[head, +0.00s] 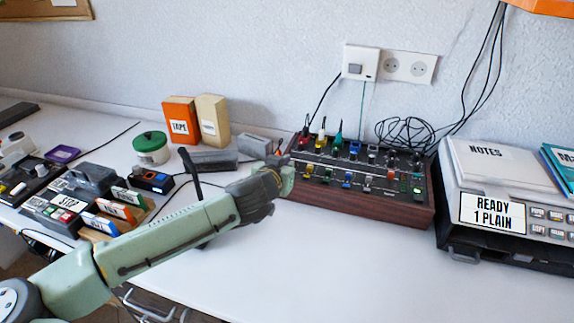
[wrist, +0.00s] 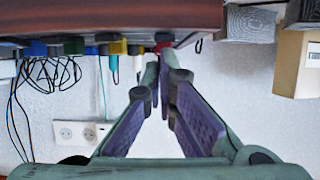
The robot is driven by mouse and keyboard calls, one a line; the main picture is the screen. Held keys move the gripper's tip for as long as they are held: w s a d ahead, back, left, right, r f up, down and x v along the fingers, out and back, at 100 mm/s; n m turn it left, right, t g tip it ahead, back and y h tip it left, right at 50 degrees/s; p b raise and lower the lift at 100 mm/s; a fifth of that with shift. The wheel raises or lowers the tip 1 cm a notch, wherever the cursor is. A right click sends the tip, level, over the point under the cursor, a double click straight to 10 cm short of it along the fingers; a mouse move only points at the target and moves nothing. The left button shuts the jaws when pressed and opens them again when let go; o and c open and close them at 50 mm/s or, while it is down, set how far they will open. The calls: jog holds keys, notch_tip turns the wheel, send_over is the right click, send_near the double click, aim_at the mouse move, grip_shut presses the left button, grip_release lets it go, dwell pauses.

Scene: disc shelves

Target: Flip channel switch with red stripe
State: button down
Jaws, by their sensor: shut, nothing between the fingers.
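The mixer (head: 345,209) is a dark panel in a wooden case, with rows of coloured knobs and switches, standing on the white table. A red piece (head: 303,142) shows at its back left corner; I cannot tell whether it is a plug or a switch. No red stripe on a switch is clear. My gripper (head: 284,173) is at the mixer's left end, partly covering its left edge. In the wrist view, which is upside down, my gripper (wrist: 159,75) has its fingertips together and empty, close to a red piece (wrist: 163,46); contact cannot be told.
A printer-like machine (head: 492,211) stands right of the mixer. Grey blocks (head: 208,159), orange and tan boxes (head: 212,121) and a green-lidded jar (head: 151,148) stand to the left. Black cables (head: 404,132) lie behind the mixer. The table in front of it is clear.

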jog(key=shift+s+d+f+b, duration=0.1)
jog(key=shift+f+b, duration=0.4)
jog(key=shift+b, duration=0.5)
jog(key=f+t+b, duration=0.1)
jog(key=b, duration=0.2)
jog(key=shift+s, duration=0.15)
jog(key=t+b, duration=0.1)
jog(key=b, duration=0.3)
jog(key=shift+s+f+h, duration=0.15)
jog(key=shift+f+h, duration=0.05)
jog(key=shift+h, duration=0.2)
jog(key=t+b, duration=0.1)
jog(key=b, duration=0.1)
jog(key=shift+s+a+r+b, duration=0.1)
jog(key=shift+a+r+b, duration=0.1)
jog(key=shift+b, duration=0.2)
jog(key=shift+r, duration=0.15)
